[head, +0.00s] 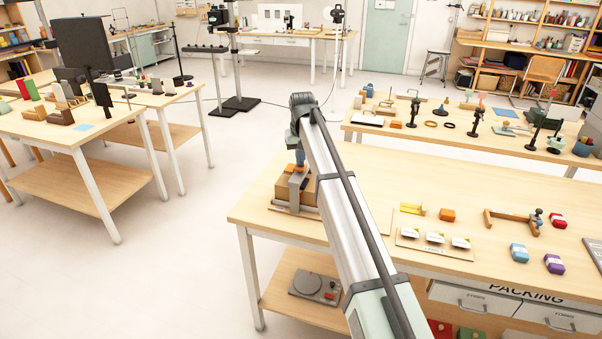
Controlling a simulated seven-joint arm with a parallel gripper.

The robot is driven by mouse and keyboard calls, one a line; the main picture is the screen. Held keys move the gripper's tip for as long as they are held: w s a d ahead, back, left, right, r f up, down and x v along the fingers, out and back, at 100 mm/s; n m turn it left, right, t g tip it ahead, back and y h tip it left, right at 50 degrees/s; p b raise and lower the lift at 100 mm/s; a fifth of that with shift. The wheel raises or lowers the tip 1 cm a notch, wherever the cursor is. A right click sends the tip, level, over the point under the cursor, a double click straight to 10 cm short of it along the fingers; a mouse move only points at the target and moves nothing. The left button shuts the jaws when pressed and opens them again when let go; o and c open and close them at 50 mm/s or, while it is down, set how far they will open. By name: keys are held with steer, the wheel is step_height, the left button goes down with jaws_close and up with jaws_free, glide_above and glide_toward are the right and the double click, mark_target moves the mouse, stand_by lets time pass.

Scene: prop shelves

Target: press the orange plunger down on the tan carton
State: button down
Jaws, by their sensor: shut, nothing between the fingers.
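The tan carton (283,194) sits near the left end of the packing table, on a low grey base. The arm comes down over it from above. My gripper (294,183) is directly over the carton, grey and pointing down, shut with nothing held. Its fingertips are at the carton's top, small in this view, and I cannot tell whether they touch it.
The table's left edge is close to the carton.

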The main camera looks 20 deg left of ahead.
stand_by(0.4)
steer(key=shift+r, duration=3.1)
steer(key=shift+d, duration=0.1)
